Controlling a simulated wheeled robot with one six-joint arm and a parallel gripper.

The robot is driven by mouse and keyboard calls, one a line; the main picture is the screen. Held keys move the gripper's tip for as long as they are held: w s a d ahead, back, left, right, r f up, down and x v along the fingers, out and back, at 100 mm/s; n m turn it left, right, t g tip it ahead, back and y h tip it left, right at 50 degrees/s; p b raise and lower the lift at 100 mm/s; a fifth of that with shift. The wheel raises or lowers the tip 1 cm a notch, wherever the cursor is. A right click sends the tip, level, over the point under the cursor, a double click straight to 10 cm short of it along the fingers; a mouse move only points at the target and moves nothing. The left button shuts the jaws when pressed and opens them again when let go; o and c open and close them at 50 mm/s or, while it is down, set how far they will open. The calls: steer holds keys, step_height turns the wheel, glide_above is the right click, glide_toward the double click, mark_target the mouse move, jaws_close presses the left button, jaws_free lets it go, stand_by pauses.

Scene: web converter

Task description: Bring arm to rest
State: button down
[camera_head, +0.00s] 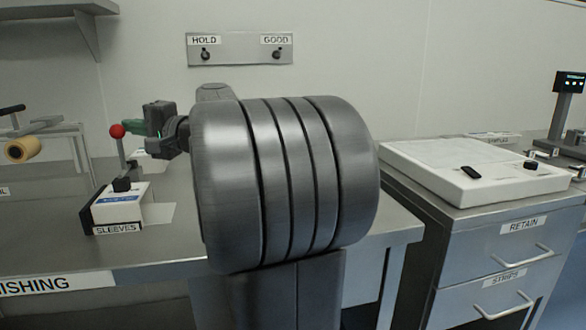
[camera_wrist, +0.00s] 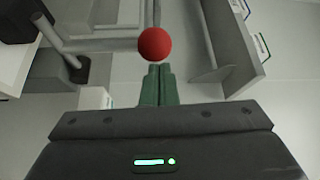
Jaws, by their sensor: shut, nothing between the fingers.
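My gripper (camera_head: 132,127) is at the left of the head view, above the bench, with its green fingers together and nothing between them. The shut fingertips also show in the wrist view (camera_wrist: 160,69). A red ball knob (camera_head: 117,130) on a thin upright lever is right by the fingertips. In the wrist view the red ball (camera_wrist: 154,44) lies just past the tips; I cannot tell whether they touch. My arm's large grey links fill the middle of the head view and hide part of the bench.
A HOLD/GOOD panel (camera_head: 240,49) is on the back wall. A white flat device (camera_head: 470,172) sits on the drawer cabinet (camera_head: 492,262) at right. A shelf (camera_head: 60,8) hangs upper left.

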steer(key=w+a+f+m+g+h+p, duration=0.2)
steer(key=w+m+p, duration=0.6)
steer(key=p, duration=2.4)
steer(key=shift+w+f+m+g+h, duration=0.15)
steer(key=shift+f+m+g+h, duration=0.2)
steer(key=shift+g+h, duration=0.7)
steer(key=shift+d+f+h, duration=0.1)
steer(key=shift+f+h, duration=0.05)
steer(key=shift+h, duration=0.1)
